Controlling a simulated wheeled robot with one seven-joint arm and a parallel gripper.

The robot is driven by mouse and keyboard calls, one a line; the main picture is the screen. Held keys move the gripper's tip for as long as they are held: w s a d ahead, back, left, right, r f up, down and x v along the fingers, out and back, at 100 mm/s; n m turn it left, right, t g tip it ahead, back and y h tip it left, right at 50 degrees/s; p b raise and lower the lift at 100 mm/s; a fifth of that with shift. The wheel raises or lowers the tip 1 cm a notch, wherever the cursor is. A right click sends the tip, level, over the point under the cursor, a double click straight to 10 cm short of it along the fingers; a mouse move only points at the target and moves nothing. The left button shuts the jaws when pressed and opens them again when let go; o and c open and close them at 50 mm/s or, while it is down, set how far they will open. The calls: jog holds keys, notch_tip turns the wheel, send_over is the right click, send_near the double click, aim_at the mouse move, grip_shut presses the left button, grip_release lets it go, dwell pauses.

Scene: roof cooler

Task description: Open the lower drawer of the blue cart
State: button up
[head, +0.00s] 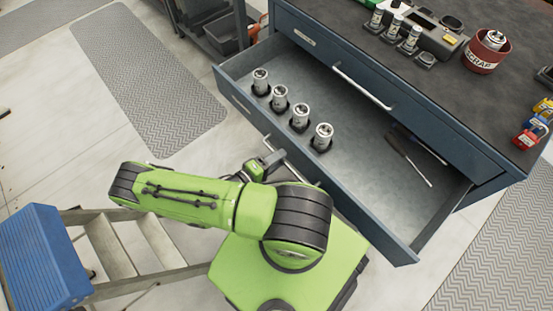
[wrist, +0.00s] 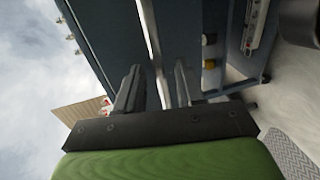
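The blue cart (head: 505,160) stands at the upper right in the head view. Its lower drawer (head: 365,185) is pulled far out, and its grey inside shows. The drawer's bar handle (head: 288,165) is on the front face, partly hidden by my arm. The upper drawer is shut, with its own bar handle (head: 362,87). My gripper (head: 268,160) is at the lower drawer's front, beside the handle. In the wrist view my gripper (wrist: 158,80) has its fingers apart, with the pale handle bar (wrist: 149,35) running between them and gaps on both sides.
Several silver cylinders in black holders (head: 300,118) and a screwdriver (head: 408,158) are in the drawer. A red scrap tin (head: 486,52) and coloured padlocks (head: 534,125) are on the cart top. A step stool with a blue top (head: 42,258) stands at lower left. Grey mats (head: 150,80) lie on the floor.

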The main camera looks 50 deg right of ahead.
jog(key=p+v, duration=0.2)
jog(key=v, duration=1.3)
jog(key=shift+a, duration=0.4)
jog(key=shift+w, duration=0.1)
